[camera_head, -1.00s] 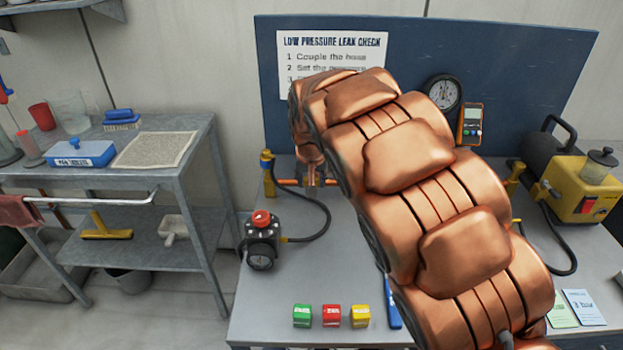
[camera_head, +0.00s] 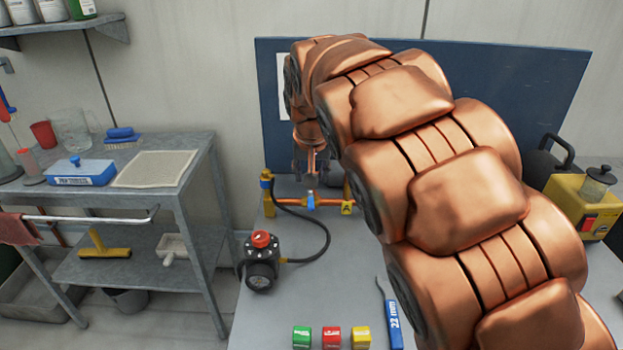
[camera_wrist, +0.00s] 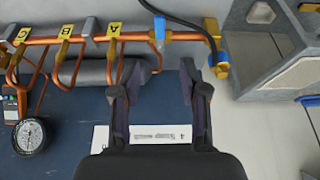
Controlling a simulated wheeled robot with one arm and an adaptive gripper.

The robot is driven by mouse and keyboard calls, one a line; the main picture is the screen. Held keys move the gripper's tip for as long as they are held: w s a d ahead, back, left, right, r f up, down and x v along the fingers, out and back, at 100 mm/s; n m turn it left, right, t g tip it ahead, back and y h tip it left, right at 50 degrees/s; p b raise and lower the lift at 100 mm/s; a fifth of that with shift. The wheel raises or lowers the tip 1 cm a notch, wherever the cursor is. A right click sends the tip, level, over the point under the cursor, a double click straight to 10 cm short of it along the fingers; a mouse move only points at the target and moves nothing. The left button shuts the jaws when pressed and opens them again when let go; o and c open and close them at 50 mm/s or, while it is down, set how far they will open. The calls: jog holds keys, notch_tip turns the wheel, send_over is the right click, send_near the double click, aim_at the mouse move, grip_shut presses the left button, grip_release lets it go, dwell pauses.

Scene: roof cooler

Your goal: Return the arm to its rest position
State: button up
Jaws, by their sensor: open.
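My copper-coloured arm fills the middle and right of the head view, bent over the bench. My gripper (camera_head: 309,170) hangs at its far end, small and partly hidden by the arm, above a copper pipe (camera_head: 329,205) with a blue valve handle (camera_head: 310,201). In the wrist view my gripper (camera_wrist: 159,75) has its two fingers spread with nothing between them. The copper pipe (camera_wrist: 85,40) runs beyond the fingertips there, with yellow tags A, B and C and the blue handle (camera_wrist: 159,28). The fingers look apart from it.
A black regulator (camera_head: 262,262) with a red knob stands on the bench (camera_head: 290,310). Green, red and yellow blocks (camera_head: 332,337) and a blue tool (camera_head: 394,322) lie at the front. A yellow pump (camera_head: 580,205) stands right, a blue board (camera_head: 540,85) behind. A metal cart (camera_head: 200,180) stands left.

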jog(key=s+d+r+m+g+p, duration=0.1)
jog(key=s+d+g+p, duration=0.25)
jog(key=s+d, duration=1.15)
jog(key=s+d+f+g+p, duration=0.1)
jog(key=s+p, duration=0.1)
jog(key=s, duration=1)
jog(key=s+d+f+g+p, duration=0.1)
jog(key=s+f+g+p, duration=0.1)
jog(key=s, duration=1.1)
jog(key=shift+s+d+n+p, duration=0.15)
jog(key=shift+s+n+p, duration=0.15)
jog(key=shift+n+p, duration=0.15)
jog(key=shift+d+f, duration=0.1)
